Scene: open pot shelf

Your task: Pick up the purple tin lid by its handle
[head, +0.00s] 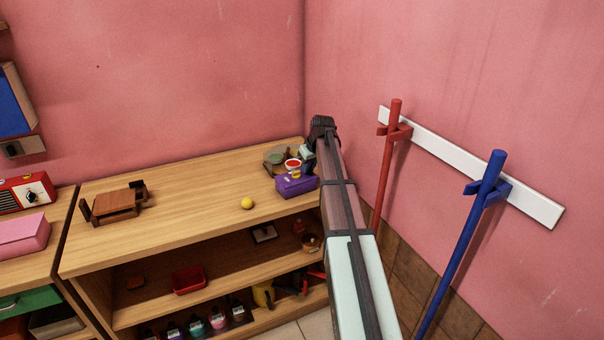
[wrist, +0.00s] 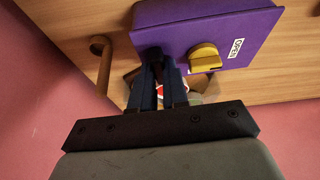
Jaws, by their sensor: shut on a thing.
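The purple tin (head: 297,186) stands near the right end of the wooden shelf top. In the wrist view, its flat purple lid (wrist: 190,25) carries a yellow knob (wrist: 205,58) and a white "OPEN" label. My gripper (wrist: 163,56) is shut at the near edge of the lid, left of the yellow knob. The dark fingertips overlap that edge, and the exact part between them is hidden. In the head view my gripper (head: 307,160) is just behind the tin, partly hidden by my arm.
A red-and-white round item (head: 292,165) and a green dish (head: 276,157) sit behind the tin. A yellow ball (head: 247,203) lies to its left. The shelf top's middle is clear. Pink walls are close behind and right.

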